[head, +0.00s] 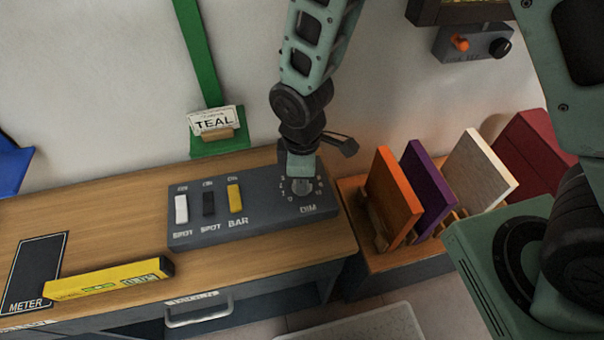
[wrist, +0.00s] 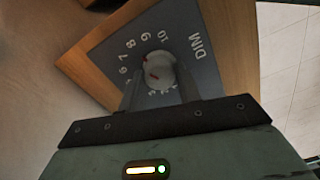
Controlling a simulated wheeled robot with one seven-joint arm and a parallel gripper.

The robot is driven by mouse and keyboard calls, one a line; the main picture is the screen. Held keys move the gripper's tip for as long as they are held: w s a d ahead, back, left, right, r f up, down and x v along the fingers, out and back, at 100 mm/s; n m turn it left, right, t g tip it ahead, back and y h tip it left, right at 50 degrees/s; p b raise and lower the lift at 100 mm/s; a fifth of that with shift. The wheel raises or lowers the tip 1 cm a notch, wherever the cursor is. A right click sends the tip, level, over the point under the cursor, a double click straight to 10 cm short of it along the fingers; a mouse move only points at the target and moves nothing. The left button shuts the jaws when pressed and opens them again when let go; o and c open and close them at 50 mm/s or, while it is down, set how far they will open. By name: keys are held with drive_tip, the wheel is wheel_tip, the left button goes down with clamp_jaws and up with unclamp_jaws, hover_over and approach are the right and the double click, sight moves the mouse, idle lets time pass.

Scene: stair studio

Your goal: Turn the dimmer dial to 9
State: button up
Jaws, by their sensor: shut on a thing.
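The dimmer dial (head: 302,187) is a small round knob at the right end of a dark grey control panel (head: 200,241), above the label DIM. My gripper (head: 300,172) comes down on it from above and partly hides it. In the wrist view the pale dial (wrist: 160,66) sits between the two fingers of my gripper (wrist: 158,82), which are shut on it. Red marks show on the dial, one towards the 8 and 9 side. Printed numbers up to 10 ring it; the fingers hide some. I cannot tell the exact setting.
White, black and yellow sliders (head: 235,198) stand on the panel left of the dial. A yellow bar (head: 108,279) lies on the wooden desk (head: 300,250). A TEAL sign (head: 212,121) stands behind. Orange, purple and white boards (head: 393,196) stand close on the right.

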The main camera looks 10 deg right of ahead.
drive_tip(key=m, duration=0.4)
drive_tip(key=shift+r+m, duration=0.1)
drive_tip(key=shift+m, duration=0.2)
drive_tip(key=shift+m+p, duration=0.35)
drive_tip(key=shift+m, duration=1.85)
drive_tip(key=o, duration=1)
drive_tip(key=shift+c, duration=0.2)
wheel_tip(320, 180, up, 17)
drive_tip(key=shift+r+b, duration=0.2)
drive_tip(key=shift+b, duration=0.1)
